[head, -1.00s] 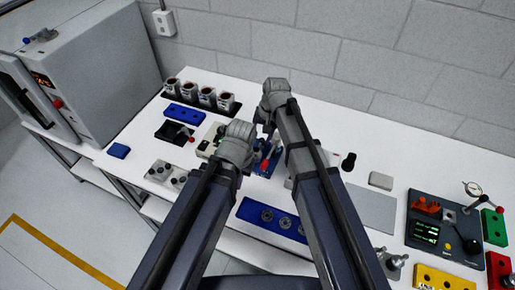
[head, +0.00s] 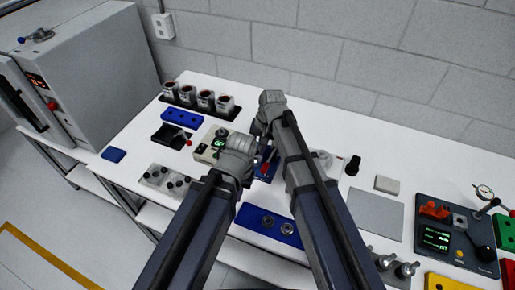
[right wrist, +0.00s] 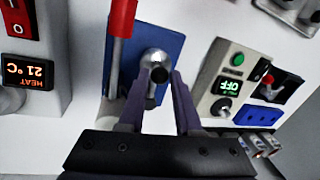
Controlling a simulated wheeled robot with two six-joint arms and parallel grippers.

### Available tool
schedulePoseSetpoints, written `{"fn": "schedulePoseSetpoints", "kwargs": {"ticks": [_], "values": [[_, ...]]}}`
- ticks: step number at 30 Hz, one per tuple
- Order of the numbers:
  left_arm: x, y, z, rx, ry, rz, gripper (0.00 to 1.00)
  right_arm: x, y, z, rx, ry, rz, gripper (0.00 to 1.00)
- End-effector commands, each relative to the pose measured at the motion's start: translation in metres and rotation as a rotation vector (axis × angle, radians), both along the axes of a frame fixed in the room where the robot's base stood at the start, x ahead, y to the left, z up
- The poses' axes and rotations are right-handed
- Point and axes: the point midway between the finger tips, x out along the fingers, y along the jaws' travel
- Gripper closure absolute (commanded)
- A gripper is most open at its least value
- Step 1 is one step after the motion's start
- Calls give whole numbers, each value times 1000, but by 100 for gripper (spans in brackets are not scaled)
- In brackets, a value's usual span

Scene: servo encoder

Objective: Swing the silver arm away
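In the right wrist view, a silver rounded part (right wrist: 155,62) with a dark centre, seen nearly end-on, stands over a blue plate (right wrist: 174,48); it looks like the silver arm. A red handle (right wrist: 121,18) rises beside it on the left. My right gripper (right wrist: 161,78) is open, its two purple fingers on either side of the silver part; contact cannot be told. In the head view my right gripper (head: 268,118) is over the blue device (head: 268,166), which is largely hidden. My left gripper (head: 240,148) is close beside it, with its fingers hidden.
A beige box with a green display (head: 203,152) stands just left. Also on the white bench are a black tray (head: 168,138), several cups in a rack (head: 186,102), a grey knob block (head: 160,180) and a blue ring tray (head: 250,221). A grey mat (head: 375,213) lies right.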

Motion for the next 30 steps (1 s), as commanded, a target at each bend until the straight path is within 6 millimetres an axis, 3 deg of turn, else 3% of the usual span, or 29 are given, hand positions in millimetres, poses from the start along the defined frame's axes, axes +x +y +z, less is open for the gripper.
{"fn": "schedulePoseSetpoints", "kwargs": {"ticks": [1, 8, 30], "values": [[0, 0, 0, 0, 0, 0, 100, 0, 0, 0, 0, 0, 0, 74], [0, 0, 0, 0, 0, 0, 100, 0, 0, 0, 0, 0, 0, 100], [0, 0, 0, 0, 0, 0, 100, 0, 0, 0, 0, 0, 0, 100]]}}
